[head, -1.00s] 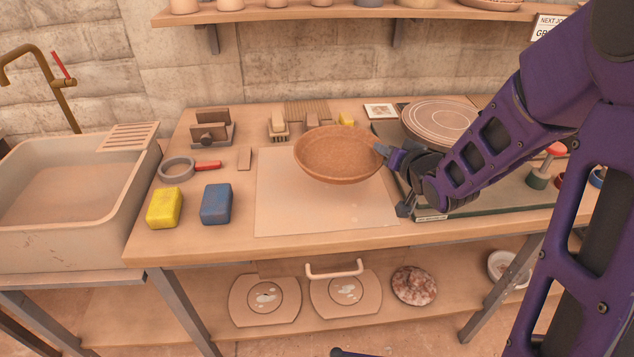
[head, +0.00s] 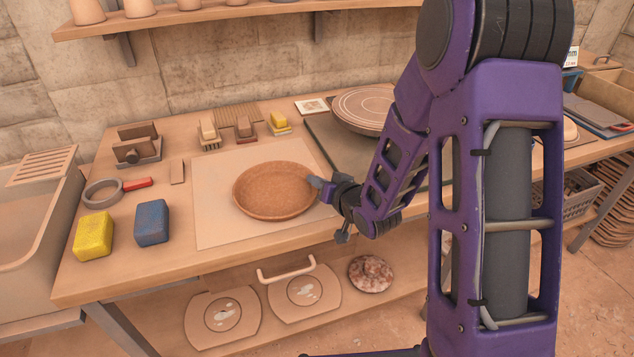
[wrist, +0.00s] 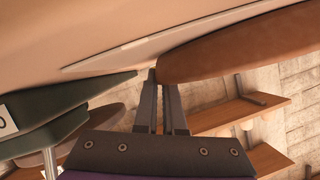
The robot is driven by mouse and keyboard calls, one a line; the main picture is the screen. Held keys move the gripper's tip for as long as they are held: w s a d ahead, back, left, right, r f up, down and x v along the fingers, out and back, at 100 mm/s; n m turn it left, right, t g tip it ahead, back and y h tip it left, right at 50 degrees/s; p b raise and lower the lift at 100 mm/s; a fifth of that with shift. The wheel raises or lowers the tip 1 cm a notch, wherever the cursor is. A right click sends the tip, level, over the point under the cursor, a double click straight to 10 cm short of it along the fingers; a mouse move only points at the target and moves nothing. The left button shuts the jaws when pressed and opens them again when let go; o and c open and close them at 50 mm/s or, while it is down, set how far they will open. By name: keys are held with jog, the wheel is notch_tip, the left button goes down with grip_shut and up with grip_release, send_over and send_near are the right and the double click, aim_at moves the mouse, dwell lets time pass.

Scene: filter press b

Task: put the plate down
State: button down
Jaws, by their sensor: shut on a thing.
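The plate (head: 274,191) is a round, shallow, brown terracotta-coloured dish. In the head view it is level over the pale board (head: 215,225) on the workbench. My gripper (head: 316,184) is shut on the plate's right rim. In the wrist view my gripper's fingers (wrist: 155,78) meet at the near end of the plate (wrist: 240,48), which shows edge-on close to the board. I cannot tell whether its underside touches the board.
A yellow sponge (head: 93,236), a blue sponge (head: 152,222) and a ring-shaped tool (head: 102,192) lie left of the board. Several brushes stand behind it. A round disc (head: 362,108) sits at the back right. The board's front left part is bare.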

jog(key=shift+r, duration=0.1)
jog(key=c, duration=1)
grip_release()
